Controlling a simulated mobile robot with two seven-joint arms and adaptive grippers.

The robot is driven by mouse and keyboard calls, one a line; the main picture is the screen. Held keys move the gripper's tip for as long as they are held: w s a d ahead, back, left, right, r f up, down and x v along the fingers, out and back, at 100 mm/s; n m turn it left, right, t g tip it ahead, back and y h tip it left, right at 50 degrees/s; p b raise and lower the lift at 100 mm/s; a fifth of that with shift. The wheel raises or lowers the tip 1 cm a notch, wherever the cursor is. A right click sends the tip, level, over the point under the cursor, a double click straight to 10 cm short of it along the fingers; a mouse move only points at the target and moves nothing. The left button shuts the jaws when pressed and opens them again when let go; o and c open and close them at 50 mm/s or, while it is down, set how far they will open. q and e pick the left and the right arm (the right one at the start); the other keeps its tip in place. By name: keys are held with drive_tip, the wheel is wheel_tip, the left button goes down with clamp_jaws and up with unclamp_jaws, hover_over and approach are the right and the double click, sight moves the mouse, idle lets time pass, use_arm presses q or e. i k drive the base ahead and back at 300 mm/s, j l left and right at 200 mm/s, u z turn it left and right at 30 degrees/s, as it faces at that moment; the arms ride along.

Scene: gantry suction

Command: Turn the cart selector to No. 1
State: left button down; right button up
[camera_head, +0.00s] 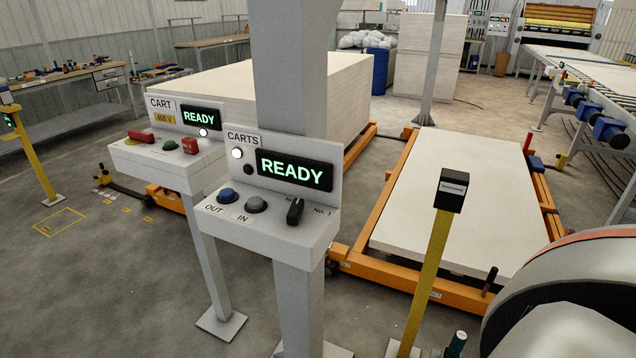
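The CARTS control box (270,222) is mounted on a grey post in the middle of the view. Its display (294,171) reads READY in green. The black cart selector knob (295,211) sits at the right of the sloped panel, beside a "No. 1" label on its right. Another label to its left is partly hidden by the knob. The knob looks near upright; its exact setting is hard to tell. Neither gripper is in view.
A second box labelled CART (165,160) stands behind to the left, also reading READY. An orange cart (425,288) with a pale board stack is at right. A yellow post (427,280) with a black head stands before it. A large grey rounded part of mine fills the lower right.

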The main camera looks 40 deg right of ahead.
sight(295, 212)
drive_tip(key=i+z, duration=0.2)
drive_tip(key=z, duration=0.2)
drive_tip(key=i+j+z, duration=0.2)
drive_tip(key=z, duration=0.2)
drive_tip(key=i+j+z, duration=0.2)
drive_tip(key=z, duration=0.2)
